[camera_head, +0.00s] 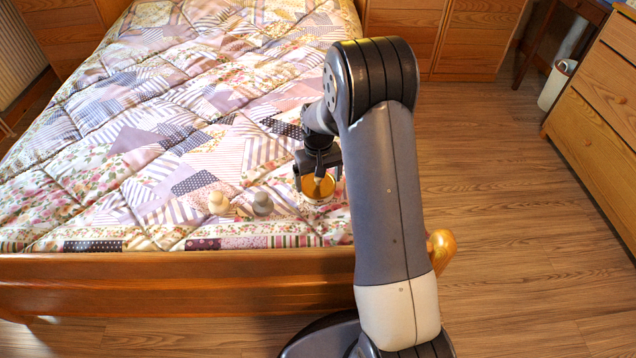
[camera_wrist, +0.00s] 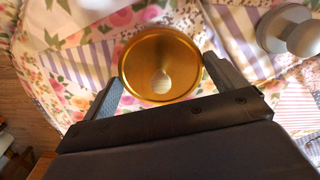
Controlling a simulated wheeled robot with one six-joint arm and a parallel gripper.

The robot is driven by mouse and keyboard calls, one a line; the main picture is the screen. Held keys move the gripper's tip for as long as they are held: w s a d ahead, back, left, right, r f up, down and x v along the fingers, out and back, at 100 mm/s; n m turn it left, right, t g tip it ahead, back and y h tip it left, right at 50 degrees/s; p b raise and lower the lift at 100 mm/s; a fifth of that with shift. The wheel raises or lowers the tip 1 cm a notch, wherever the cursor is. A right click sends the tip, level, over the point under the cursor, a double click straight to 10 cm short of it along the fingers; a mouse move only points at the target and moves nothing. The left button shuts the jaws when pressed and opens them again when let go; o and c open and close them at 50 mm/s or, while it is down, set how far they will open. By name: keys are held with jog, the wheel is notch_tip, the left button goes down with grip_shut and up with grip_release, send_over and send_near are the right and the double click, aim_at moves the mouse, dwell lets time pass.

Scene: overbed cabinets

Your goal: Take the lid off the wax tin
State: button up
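The wax tin (camera_head: 318,198) stands on the quilt near the bed's foot end, its round gold lid (camera_head: 316,185) on top. My gripper (camera_head: 319,175) points down over the tin. In the wrist view, my gripper's two fingers (camera_wrist: 163,68) stand wide apart, one at each side of the lid, their tips close to its edge. I cannot tell whether they touch it. The lid hides most of the tin's body from the wrist camera.
The wooden footboard (camera_head: 180,285) runs along the bed's near edge. A wooden drawer chest (camera_head: 600,120) stands at far right, with clear floor (camera_head: 500,200) between.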

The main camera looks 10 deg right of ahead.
jog(key=shift+c, duration=0.8)
jog(key=shift+r, duration=0.15)
